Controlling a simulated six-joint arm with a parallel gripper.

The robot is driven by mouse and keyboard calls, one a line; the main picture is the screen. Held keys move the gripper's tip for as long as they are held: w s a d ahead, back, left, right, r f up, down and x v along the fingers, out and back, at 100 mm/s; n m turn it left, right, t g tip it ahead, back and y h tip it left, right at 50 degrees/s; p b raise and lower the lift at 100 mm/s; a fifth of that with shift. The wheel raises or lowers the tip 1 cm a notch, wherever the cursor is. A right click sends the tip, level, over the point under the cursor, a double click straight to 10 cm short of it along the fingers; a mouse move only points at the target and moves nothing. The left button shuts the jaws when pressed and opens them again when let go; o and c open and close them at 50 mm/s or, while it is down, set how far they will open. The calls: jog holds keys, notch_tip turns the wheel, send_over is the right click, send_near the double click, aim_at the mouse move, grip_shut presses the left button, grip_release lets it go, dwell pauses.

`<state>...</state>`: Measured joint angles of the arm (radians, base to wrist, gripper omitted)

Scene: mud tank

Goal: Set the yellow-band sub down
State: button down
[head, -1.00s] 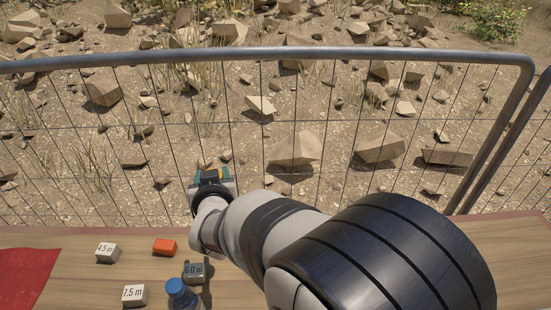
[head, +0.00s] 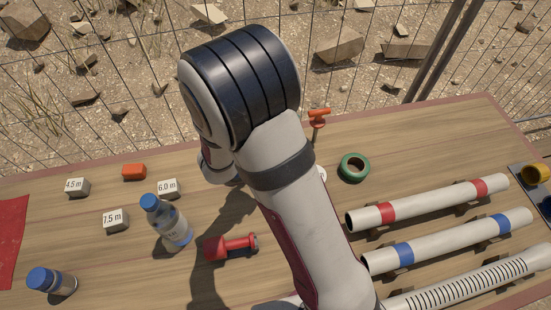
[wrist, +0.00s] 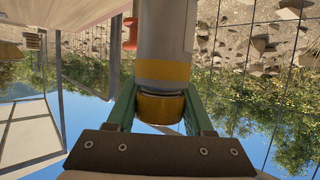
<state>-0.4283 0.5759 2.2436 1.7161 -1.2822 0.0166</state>
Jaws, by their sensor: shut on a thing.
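The yellow-band sub (wrist: 162,72) fills the upper middle of the wrist view. It is a pale grey cylinder with a yellow band and a yellow-brown end. My gripper (wrist: 160,98) has its green fingers shut on that end from both sides. The sub's far end is cut off by the top of the wrist view. In the head view my arm hides the gripper, and I cannot make out the sub there.
On the table are red-band (head: 430,203) and blue-band (head: 450,240) tubes, a striped tube (head: 470,283), a green ring (head: 353,167), an orange T-handle (head: 318,118), a red tool (head: 230,246), a bottle (head: 168,224) and labelled blocks. Bare wood shows between the handle and the right edge.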

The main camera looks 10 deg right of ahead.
notch_tip(320, 180, down, 10)
jog(key=shift+r, duration=0.25)
jog(key=shift+f, duration=0.15)
jog(key=shift+c, duration=1.4)
grip_release()
